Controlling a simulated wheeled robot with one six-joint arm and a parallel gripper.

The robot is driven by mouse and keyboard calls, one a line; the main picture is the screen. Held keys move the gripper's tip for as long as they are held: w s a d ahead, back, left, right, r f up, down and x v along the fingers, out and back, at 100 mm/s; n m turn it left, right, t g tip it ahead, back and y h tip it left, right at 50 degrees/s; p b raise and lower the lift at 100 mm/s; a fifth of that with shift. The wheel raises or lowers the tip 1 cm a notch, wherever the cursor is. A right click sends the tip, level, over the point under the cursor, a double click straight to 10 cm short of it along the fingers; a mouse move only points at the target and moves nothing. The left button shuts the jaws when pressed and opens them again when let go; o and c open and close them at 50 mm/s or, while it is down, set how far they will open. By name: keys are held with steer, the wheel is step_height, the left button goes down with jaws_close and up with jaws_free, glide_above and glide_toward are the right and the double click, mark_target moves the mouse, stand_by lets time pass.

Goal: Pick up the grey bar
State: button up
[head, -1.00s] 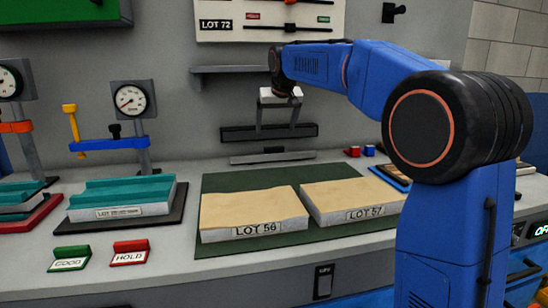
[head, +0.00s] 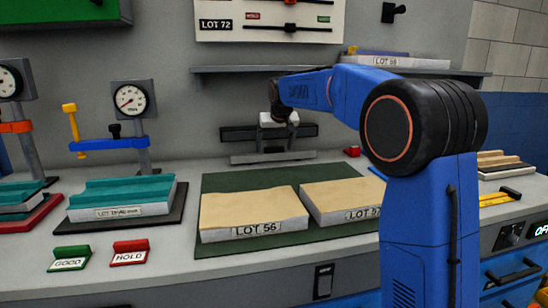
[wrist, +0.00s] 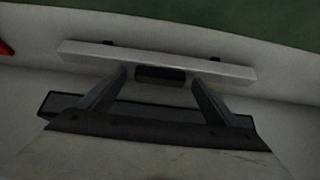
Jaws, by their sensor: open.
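The grey bar (head: 285,157) lies lengthwise at the back of the bench, with a dark block at its middle. In the wrist view the bar (wrist: 90,52) runs across the upper part, pale and slightly tilted. My gripper (head: 274,145) points down over the bar's middle, open and empty. In the wrist view its two fingertips (wrist: 160,77) reach to the bar's near edge, one on each side of the dark block (wrist: 160,74). I cannot tell whether they touch the bar.
A dark wall bar (head: 236,134) is behind my gripper, and a shelf (head: 225,69) is above. A green mat (head: 225,181) with LOT 56 (head: 254,213) and LOT 57 (head: 342,203) panels lies in front.

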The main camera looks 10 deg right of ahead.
steer(key=c, duration=2)
steer(key=shift+r, duration=0.1)
jaws_close()
